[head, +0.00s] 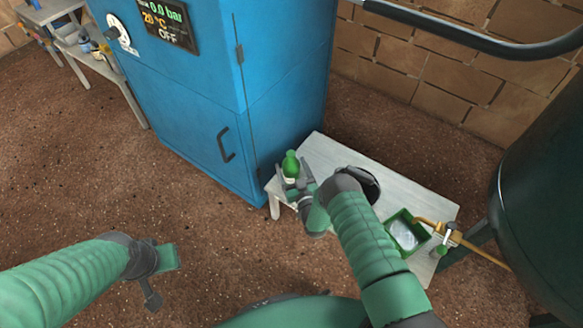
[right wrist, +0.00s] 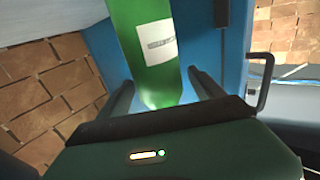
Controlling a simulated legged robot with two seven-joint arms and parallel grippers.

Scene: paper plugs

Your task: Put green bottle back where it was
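The green bottle (head: 291,168) stands upright at the left end of the pale table (head: 325,150), close to the blue cabinet. My right gripper (head: 297,188) is at its lower part. In the right wrist view the bottle (right wrist: 150,50), with a white label, is between the two spread fingers (right wrist: 160,80). Narrow gaps seem to show between bottle and fingers, so the gripper looks open around it. The bottle's base is hidden by the gripper in the head view. My left gripper (head: 165,277) is open and empty above the floor at lower left.
The blue cabinet (head: 215,100) with a dark handle borders the table on the left. A green box (head: 407,235) with pale contents and a brass pipe (head: 470,245) are at the table's right end. A dark tank (head: 545,190) stands at right. Brown floor is free at left.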

